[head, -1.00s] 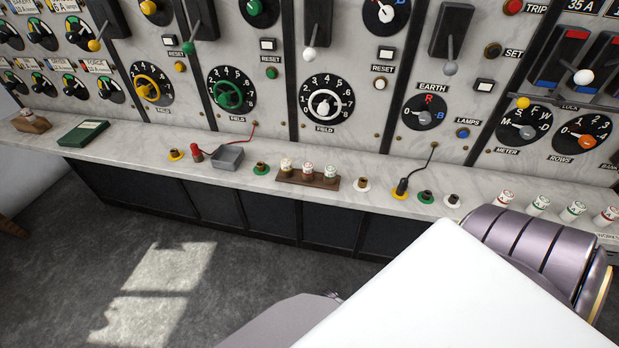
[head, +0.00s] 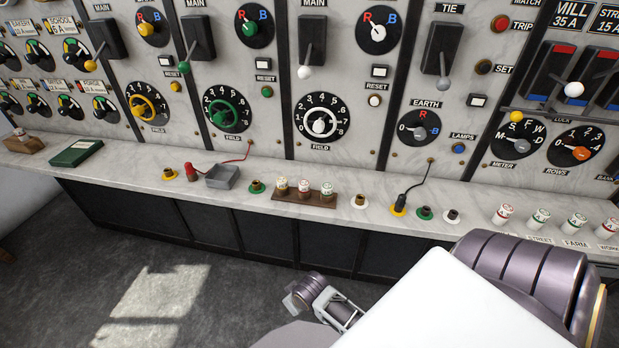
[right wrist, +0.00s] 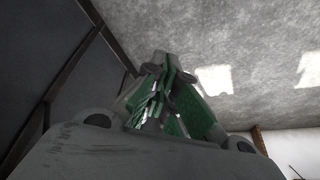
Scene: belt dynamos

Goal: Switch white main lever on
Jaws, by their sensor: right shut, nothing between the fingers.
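The white main lever (head: 304,72) is the white ball-tipped handle under the third black MAIN switch housing (head: 312,38) in the head view. The handle hangs down from its housing, and no gripper is near it. Below it on the same panel is the white field wheel (head: 320,122). In the right wrist view my right gripper (right wrist: 168,62) has its green-padded fingers together with nothing between them. Dark panelling and grey floor lie beyond them, so it is low, below the counter front. My left gripper is not in view.
Similar levers with yellow (head: 91,66), green (head: 184,67) and grey (head: 442,84) tips hang on neighbouring panels. Open floor lies in front.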

